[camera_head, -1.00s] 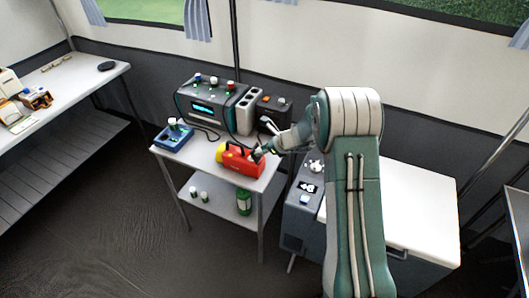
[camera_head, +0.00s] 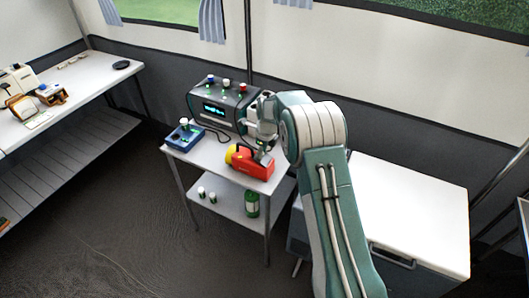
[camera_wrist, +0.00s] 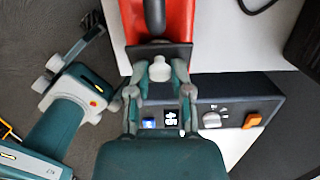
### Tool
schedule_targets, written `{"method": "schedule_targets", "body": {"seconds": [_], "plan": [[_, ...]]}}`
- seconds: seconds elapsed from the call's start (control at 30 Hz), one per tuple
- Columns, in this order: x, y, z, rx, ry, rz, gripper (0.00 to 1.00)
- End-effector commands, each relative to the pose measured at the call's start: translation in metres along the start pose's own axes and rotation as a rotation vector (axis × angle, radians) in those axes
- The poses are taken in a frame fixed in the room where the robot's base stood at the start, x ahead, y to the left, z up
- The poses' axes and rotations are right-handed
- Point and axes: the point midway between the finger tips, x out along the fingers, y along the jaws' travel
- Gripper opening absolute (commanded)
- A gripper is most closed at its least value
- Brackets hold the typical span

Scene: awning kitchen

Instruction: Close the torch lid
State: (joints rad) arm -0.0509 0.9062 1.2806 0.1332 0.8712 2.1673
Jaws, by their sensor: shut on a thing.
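The red torch (camera_head: 255,168) with a yellow head (camera_head: 231,155) lies on the small table in the head view. Its red body (camera_wrist: 177,20) fills the top middle of the wrist view. The dark flat torch lid (camera_wrist: 150,52) is at the torch's rear end, across the tips of my gripper (camera_wrist: 160,72). The fingers are shut on the lid, and a pale rounded piece shows between them. In the head view my gripper (camera_head: 264,147) is over the torch's rear end, partly hidden by my arm. I cannot tell whether the lid is flush with the body.
The table (camera_head: 210,150) also carries a blue box (camera_head: 183,136) and a grey device with a lit display (camera_head: 213,110). A green canister (camera_head: 252,204) stands on its lower shelf. A white-topped unit (camera_head: 415,205) is close on the right. A long bench (camera_head: 85,85) is at left.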

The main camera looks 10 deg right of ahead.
Motion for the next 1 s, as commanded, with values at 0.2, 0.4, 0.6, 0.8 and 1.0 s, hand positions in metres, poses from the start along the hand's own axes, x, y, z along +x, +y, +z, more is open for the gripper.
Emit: {"method": "schedule_targets", "body": {"seconds": [0.2,0.4,0.6,0.8,1.0], "plan": [[0.012,0.002,0.005,-0.002,0.183,0.006,0.00],[0.017,0.002,0.007,-0.001,0.307,0.008,0.00],[0.020,0.002,0.008,0.000,0.380,0.009,0.00],[0.022,0.002,0.008,0.001,0.412,0.009,0.00],[0.022,0.002,0.009,0.000,0.417,0.009,0.00]]}}
